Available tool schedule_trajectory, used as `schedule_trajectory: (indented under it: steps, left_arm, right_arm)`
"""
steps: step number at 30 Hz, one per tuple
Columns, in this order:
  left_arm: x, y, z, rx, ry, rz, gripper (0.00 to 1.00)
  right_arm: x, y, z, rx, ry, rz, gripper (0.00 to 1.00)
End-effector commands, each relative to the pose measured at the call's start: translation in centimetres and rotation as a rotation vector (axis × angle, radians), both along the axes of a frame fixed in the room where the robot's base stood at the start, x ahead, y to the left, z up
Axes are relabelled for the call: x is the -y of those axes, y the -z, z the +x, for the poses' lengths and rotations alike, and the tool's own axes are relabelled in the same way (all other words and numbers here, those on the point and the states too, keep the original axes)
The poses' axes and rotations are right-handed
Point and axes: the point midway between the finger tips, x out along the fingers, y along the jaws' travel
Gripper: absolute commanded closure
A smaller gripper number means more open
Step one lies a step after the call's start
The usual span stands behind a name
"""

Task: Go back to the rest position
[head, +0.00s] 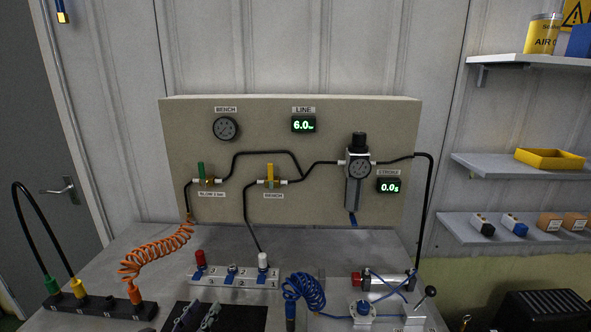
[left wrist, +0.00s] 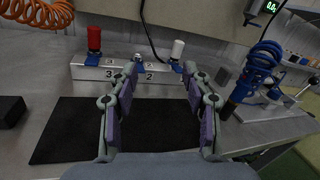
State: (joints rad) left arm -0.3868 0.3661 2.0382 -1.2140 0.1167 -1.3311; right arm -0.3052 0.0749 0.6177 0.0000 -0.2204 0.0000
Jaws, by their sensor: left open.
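My left gripper (head: 198,312) shows at the bottom edge of the head view, over the black mat (head: 232,318). In the left wrist view the left gripper (left wrist: 160,72) has its two purple-and-grey fingers spread wide apart, with nothing between them. Its fingertips point toward the numbered grey block (left wrist: 110,72), which carries a red-topped fitting (left wrist: 94,40) and a white-topped fitting (left wrist: 178,50). I cannot tell the exact gap to the block. My right gripper is in neither view.
A panel (head: 250,205) with gauges, valves and black hoses stands behind the bench. Orange (head: 150,255) and blue (head: 303,288) coiled hoses flank the numbered block. A black socket strip (head: 105,306) lies at left. A white-based unit with a lever (head: 428,293) stands at right.

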Motion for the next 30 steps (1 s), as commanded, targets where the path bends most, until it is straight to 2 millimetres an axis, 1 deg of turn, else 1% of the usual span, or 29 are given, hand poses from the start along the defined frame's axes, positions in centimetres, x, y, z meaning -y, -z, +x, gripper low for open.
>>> schedule_trajectory:
  steps: [1, 3, 5, 8, 9, 11, 13, 14, 15, 17, 18, 20, 21, 23, 24, 27, 30]
  left_arm:
    - [-0.6, -0.4, 0.0, -0.009, -0.038, -0.072, 0.51]
    - [-1.8, -0.9, 0.1, -0.026, -0.098, -0.195, 0.51]
    - [-2.9, -1.2, 0.0, -0.044, -0.158, -0.314, 0.51]
    - [-5.1, -1.2, -0.4, -0.082, -0.273, -0.553, 0.51]
    - [-6.0, -1.0, -0.7, -0.099, -0.323, -0.661, 0.51]
    - [-7.3, -0.4, -1.3, -0.128, -0.406, -0.832, 0.51]
    - [-8.7, 0.8, -2.4, -0.168, -0.515, -1.052, 0.51]
    - [-9.2, 1.5, -3.0, -0.188, -0.567, -1.152, 0.51]
    - [-9.7, 2.5, -3.9, -0.215, -0.640, -1.287, 0.51]
    - [-10.1, 4.4, -5.6, -0.260, -0.757, -1.493, 0.51]
    - [-10.0, 5.6, -6.8, -0.290, -0.837, -1.621, 0.51]
    - [-9.5, 7.4, -8.7, -0.335, -0.958, -1.794, 0.51]
    - [-9.0, 8.4, -10.0, -0.364, -1.037, -1.895, 0.51]
    - [-8.0, 9.8, -11.9, -0.404, -1.154, -2.025, 0.51]
    - [-7.2, 10.5, -13.2, -0.431, -1.232, -2.100, 0.51]
    - [-5.0, 11.9, -16.3, -0.490, -1.423, -2.250, 0.51]
    - [-2.9, 12.6, -19.2, -0.544, -1.608, -2.351, 0.51]
  right_arm:
    - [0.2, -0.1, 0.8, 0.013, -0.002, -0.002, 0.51]
    - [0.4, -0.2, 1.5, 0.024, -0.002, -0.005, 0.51]
    - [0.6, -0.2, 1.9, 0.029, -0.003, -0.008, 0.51]
    - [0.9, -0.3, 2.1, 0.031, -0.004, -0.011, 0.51]
    - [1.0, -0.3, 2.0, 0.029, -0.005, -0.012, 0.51]
    - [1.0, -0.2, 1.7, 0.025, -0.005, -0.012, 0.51]
    - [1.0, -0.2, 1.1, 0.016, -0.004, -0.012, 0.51]
    - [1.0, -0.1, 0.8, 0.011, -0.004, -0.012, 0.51]
    - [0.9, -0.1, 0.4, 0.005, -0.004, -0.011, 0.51]
    - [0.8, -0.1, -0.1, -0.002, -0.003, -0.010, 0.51]
    - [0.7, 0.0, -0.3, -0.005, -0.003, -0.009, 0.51]
    - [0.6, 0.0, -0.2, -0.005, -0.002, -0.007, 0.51]
    - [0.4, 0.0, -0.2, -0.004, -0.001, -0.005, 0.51]
    - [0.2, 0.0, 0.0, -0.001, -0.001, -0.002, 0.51]
    - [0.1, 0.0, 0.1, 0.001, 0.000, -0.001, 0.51]
    - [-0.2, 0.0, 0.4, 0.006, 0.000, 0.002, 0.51]
    - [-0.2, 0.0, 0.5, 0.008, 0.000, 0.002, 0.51]
